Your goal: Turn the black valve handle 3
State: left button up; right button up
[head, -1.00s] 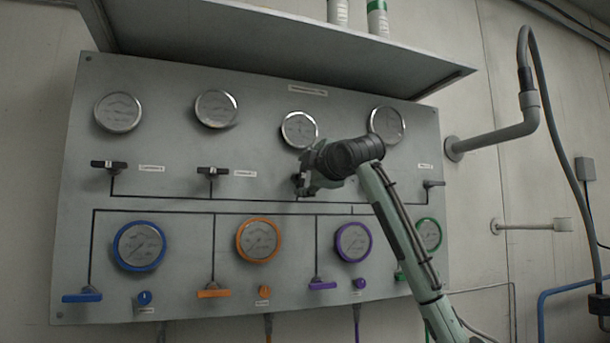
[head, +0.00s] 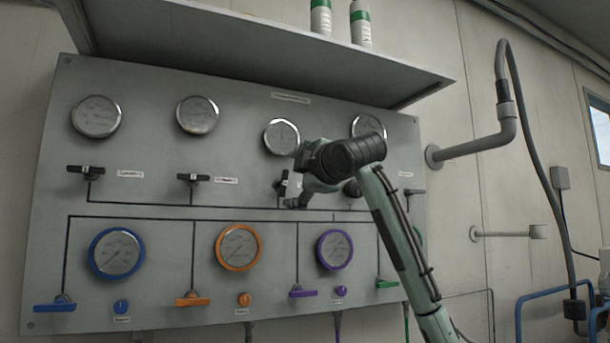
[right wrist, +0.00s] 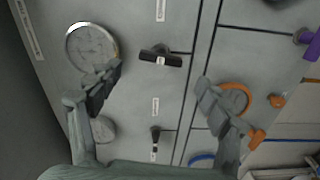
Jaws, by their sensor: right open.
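Black valve handle 3 (head: 281,184) is on the panel's upper row, below the third silver gauge, partly hidden by my right gripper in the head view. In the right wrist view handle 3 (right wrist: 160,57) lies crosswise to the neighbouring black handle (right wrist: 155,137), so it stands upright on the panel while the other is level. My right gripper (head: 298,186) is just to the right of handle 3. In the wrist view its fingers (right wrist: 155,88) are wide apart and empty, with the handle ahead of the gap, apart from both. My left gripper is out of view.
Two more black handles (head: 85,169) (head: 193,178) sit left on the panel (head: 150,215). Blue, orange, purple and green handles (head: 387,284) line the lower edge. A shelf (head: 270,45) with bottles juts out above. A grey pipe (head: 480,142) is at right.

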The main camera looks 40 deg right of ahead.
jog(key=v, duration=0.7)
jog(key=shift+f, duration=0.1)
